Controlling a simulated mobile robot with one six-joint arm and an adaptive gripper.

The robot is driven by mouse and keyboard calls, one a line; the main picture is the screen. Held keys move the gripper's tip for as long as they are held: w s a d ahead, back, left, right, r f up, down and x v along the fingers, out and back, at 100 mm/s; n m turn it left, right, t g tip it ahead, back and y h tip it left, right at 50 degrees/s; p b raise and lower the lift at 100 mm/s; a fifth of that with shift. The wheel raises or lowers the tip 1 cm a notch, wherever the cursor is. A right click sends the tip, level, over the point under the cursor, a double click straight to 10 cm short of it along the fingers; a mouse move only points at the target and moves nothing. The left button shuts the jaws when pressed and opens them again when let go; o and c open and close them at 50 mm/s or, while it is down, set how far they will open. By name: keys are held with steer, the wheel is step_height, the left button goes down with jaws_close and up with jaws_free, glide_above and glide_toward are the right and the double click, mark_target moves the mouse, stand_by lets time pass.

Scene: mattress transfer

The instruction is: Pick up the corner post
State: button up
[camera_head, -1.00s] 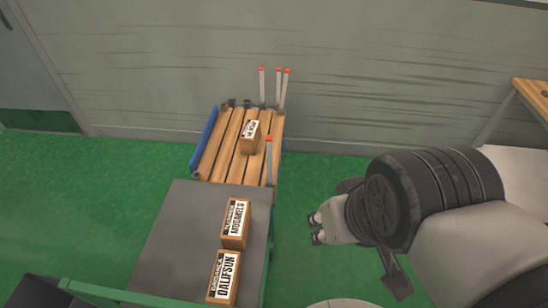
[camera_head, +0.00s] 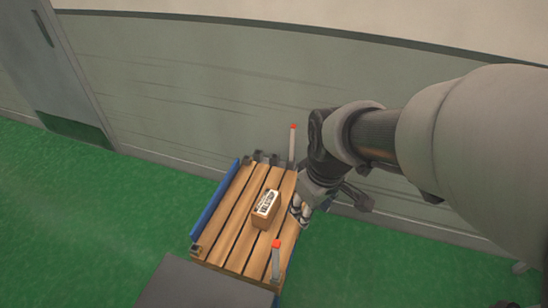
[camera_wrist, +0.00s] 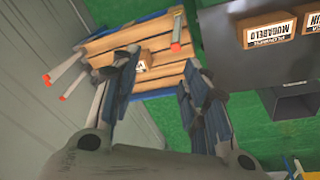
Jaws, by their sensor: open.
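The corner posts are slim pale posts with red tips, standing at the pallet's edge. One post (camera_head: 292,150) rises at the far right corner and another post (camera_head: 276,262) at the near right corner. In the wrist view, two posts (camera_wrist: 66,66) show at the left and a single post (camera_wrist: 177,28) at the upper right. My gripper (camera_head: 299,214) is beside the pallet's right edge, between the two posts seen in the head view. In the wrist view, my gripper's fingers (camera_wrist: 160,82) are spread apart with nothing between them. My arm may hide another post.
A wooden pallet (camera_head: 225,230) with a blue side rail (camera_head: 213,207) carries a small labelled box (camera_head: 265,209). A grey surface (camera_head: 190,285) lies at its near end. Labelled boxes (camera_wrist: 265,30) show at the wrist view's upper right. A wall (camera_head: 200,90) stands behind. Green floor is clear at left.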

steer(key=w+a+f+n+g+p, duration=0.1)
steer(key=w+a+f+n+p, duration=0.15)
steer(key=f, duration=0.25)
steer(key=n+g+p, duration=0.1)
steer(key=n, duration=0.3)
glide_above(278, 242)
step_height(278, 242, down, 9)
steer(key=shift+n, duration=0.25)
step_height(278, 242, down, 12)
steer(key=b, duration=0.3)
steer(key=shift+s+a+f+b, duration=0.1)
steer(key=shift+f+b, duration=0.6)
steer(key=shift+f, duration=0.9)
steer(key=shift+s+a+f+b, duration=0.1)
steer(key=shift+f+b, duration=0.55)
steer(key=shift+f, duration=0.9)
steer(key=shift+r, duration=0.1)
steer(key=shift+c, duration=0.4)
jaws_close()
